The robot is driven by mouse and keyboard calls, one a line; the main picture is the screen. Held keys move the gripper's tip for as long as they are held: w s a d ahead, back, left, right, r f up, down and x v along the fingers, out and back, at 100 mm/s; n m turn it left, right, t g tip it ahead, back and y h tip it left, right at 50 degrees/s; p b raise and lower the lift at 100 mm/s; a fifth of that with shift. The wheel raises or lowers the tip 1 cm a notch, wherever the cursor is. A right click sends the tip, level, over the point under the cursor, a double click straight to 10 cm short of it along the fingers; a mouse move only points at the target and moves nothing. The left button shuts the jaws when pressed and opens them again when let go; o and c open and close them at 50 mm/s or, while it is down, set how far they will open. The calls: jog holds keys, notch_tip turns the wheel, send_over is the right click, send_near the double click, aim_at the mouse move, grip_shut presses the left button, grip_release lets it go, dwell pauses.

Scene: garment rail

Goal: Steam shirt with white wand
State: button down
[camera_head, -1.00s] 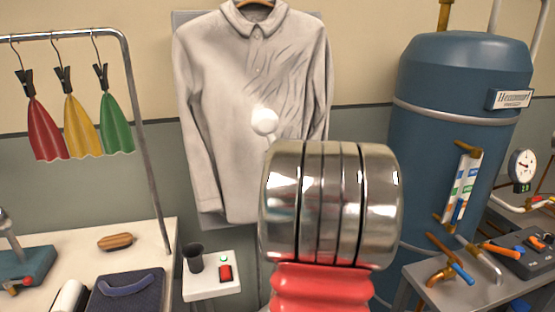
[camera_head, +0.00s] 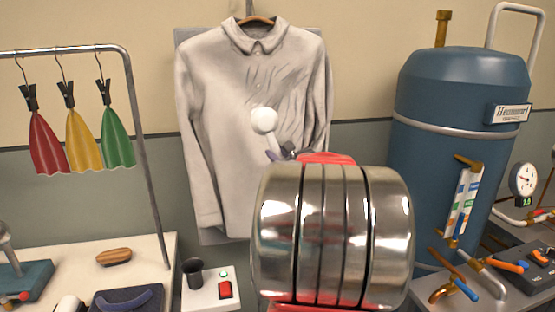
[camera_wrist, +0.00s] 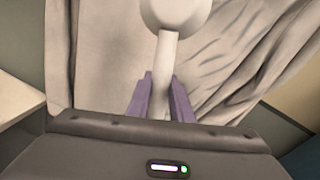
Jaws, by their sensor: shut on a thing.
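The pale grey shirt (camera_head: 215,120) hangs on a wooden hanger against a board on the wall. Wrinkles show on its right chest side. The white wand (camera_head: 264,121) has a round head in front of the shirt's middle; whether it touches the cloth I cannot tell. My gripper (camera_wrist: 162,95) has two purple fingers shut on the wand's handle in the wrist view. In the head view my arm's metal joint hides most of my gripper and the shirt's lower right part. The shirt (camera_wrist: 105,60) fills much of the wrist view, with wrinkles right of the wand.
A blue boiler (camera_head: 450,130) stands on the right, beside a side table with pipes and tools. A rail (camera_head: 140,150) with red, yellow and green cloths stands on the left. A small white stand (camera_head: 208,293) with a dark cup (camera_head: 192,272) is below the shirt.

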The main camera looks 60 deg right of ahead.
aim_at(276, 116)
jog(key=shift+w+a+r, duration=0.1)
jog(key=shift+r, duration=6.85)
jog(key=shift+s+d+r, duration=0.1)
jog(key=shift+s+d, duration=1.55)
jog(key=shift+d, duration=0.25)
jog(key=shift+s+d, duration=1.65)
jog(key=shift+d, duration=0.2)
